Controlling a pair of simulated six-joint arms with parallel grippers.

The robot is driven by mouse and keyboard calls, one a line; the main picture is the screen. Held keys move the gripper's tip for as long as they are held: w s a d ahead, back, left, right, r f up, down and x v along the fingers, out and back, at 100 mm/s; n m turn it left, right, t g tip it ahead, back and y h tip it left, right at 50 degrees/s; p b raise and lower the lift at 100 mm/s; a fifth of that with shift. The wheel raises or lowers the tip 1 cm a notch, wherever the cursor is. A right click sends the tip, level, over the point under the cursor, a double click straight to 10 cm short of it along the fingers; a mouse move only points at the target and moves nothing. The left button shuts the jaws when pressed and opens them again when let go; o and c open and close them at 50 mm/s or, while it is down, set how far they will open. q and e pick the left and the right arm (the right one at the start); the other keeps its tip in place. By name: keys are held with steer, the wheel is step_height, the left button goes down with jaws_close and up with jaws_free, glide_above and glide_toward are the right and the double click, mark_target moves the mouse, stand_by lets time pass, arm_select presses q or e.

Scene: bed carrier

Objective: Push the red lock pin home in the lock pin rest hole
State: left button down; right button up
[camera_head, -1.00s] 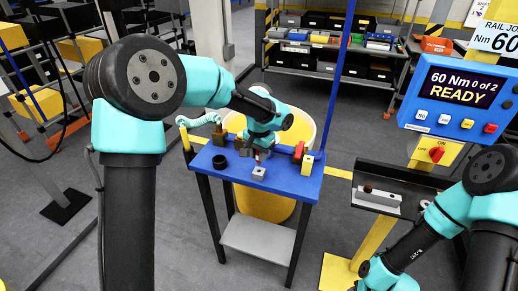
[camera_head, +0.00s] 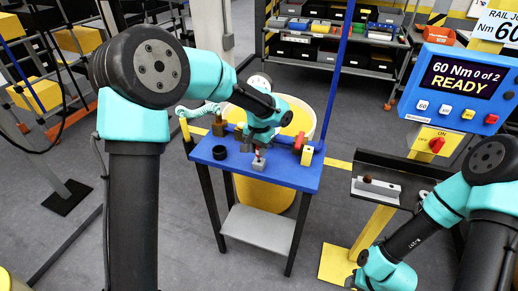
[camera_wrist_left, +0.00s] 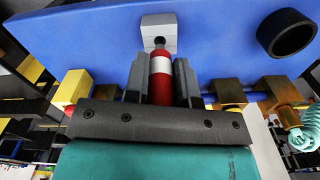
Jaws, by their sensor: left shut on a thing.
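The red lock pin (camera_wrist_left: 161,85), with a white band, is between the fingers of my left gripper (camera_wrist_left: 161,72), which is shut on it. The pin's dark tip is at the hole of the small grey rest block (camera_wrist_left: 158,25); how deep it sits is hard to tell. In the head view my left gripper (camera_head: 259,146) is above the grey block (camera_head: 259,164) on the blue table (camera_head: 285,178), with the pin mostly hidden.
A black ring (camera_head: 219,152) lies left of the block, also seen in the wrist view (camera_wrist_left: 286,33). A red part (camera_head: 307,155) and yellow block (camera_head: 308,156) stand at the table's right side. A tray stand (camera_head: 380,180) is further right.

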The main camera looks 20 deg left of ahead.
arm_select(q)
steer(key=shift+f, duration=1.3)
stand_by(0.4)
steer(key=c, duration=0.9)
jaws_free()
steer(key=shift+o, duration=0.2)
steer(key=shift+r, duration=0.15)
step_height(320, 180, up, 17)
